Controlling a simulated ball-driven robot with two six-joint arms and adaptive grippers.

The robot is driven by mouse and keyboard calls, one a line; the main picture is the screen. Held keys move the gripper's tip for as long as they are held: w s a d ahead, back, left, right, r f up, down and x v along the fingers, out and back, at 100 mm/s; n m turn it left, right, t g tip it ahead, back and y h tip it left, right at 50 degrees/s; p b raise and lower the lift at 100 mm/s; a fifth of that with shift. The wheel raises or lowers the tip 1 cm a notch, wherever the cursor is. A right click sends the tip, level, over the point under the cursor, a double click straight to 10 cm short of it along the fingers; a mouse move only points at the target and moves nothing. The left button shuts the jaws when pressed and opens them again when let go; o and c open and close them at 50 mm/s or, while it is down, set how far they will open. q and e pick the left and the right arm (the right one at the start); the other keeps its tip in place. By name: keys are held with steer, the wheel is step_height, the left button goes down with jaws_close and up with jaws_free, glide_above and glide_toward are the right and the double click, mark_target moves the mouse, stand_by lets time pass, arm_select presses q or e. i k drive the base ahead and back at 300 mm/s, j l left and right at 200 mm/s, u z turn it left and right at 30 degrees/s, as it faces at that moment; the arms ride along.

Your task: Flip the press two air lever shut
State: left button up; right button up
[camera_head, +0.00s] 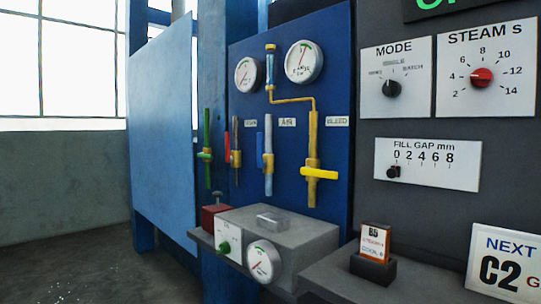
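A blue panel (300,195) carries several pipes with lever handles. Beside the label AIR (288,121), a pale vertical pipe (269,178) has a blue lever handle (260,150) standing upright, in line with the pipe. A red handle (227,147) also stands upright to its left, by a label too small to read surely. Under the label BLEED (338,121), a yellow handle (319,173) lies crosswise on its yellow pipe. No press number is readable on the panel. Neither of my grippers is in view.
A grey box (290,235) with a gauge (263,256) and green knob (224,247) juts out below the levers. A red block (214,217) sits at its left. A large blue plate (165,130) stands left; a dark control panel (450,120) with dials stands right.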

mark_target(261, 163)
steer(key=i+j, duration=0.25)
steer(key=i+j+z, duration=0.1)
steer(key=i+j, duration=0.15)
steer(key=j, duration=0.25)
steer(key=i+j, duration=0.25)
steer(key=j, duration=0.15)
steer(key=i+j+z, duration=0.15)
steer(key=j, duration=0.2)
steer(key=i+j, duration=0.3)
steer(key=j, duration=0.15)
steer(key=i+j+z, duration=0.1)
steer(key=j, duration=0.3)
steer(key=i+j, duration=0.3)
steer(key=j, duration=0.15)
steer(key=i+j+z, duration=0.1)
steer(key=j, duration=0.3)
steer(key=i, duration=0.1)
